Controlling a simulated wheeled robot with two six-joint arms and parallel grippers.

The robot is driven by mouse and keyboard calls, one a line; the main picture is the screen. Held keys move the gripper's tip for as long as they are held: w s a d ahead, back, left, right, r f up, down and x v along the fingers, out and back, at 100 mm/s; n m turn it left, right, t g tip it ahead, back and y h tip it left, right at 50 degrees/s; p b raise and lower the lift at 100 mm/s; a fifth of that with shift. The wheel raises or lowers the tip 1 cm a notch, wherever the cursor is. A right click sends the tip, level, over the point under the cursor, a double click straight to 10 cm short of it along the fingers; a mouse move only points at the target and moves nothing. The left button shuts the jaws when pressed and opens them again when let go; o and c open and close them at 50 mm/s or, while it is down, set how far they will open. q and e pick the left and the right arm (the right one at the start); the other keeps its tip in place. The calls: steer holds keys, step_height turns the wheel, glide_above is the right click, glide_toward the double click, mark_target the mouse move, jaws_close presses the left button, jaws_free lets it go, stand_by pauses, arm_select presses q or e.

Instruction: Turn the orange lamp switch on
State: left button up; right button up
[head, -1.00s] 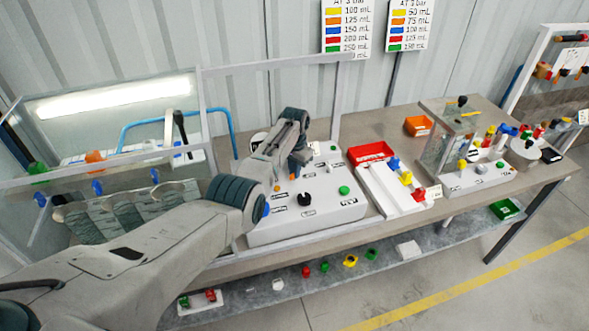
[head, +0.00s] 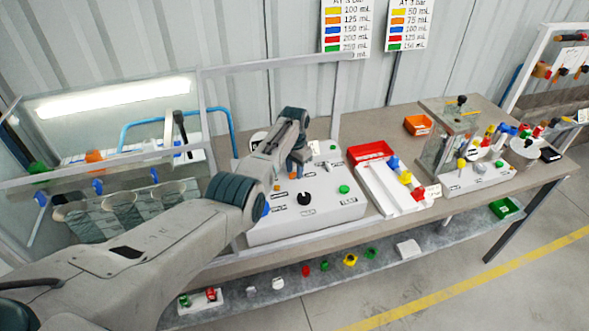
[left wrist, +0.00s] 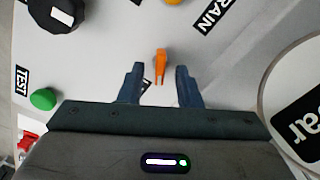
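The orange lamp switch (left wrist: 160,65) is a small upright-looking lever on the white control panel (head: 322,215). In the left wrist view it stands between the fingertips, with a gap on each side. My left gripper (left wrist: 160,70) is open, with its two blue-grey fingers apart and nothing held. In the head view my left gripper (head: 296,163) is low over the back part of the panel, and its wrist and fingers cover much of the area around the switch. My right gripper is not in view.
The panel also carries a black knob (head: 304,198) and a green button (head: 344,188). A round gauge (left wrist: 297,95) is close on the right in the wrist view. A red bin (head: 370,152) and a white tray (head: 388,190) stand right of the panel. A clear frame post is behind.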

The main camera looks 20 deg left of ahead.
mark_target(295, 172)
arm_select(q)
steer(key=shift+r, duration=0.55)
step_height(295, 172, up, 10)
steer(key=b, duration=0.2)
steer(key=shift+f+b, duration=0.15)
steer(key=shift+b, duration=0.25)
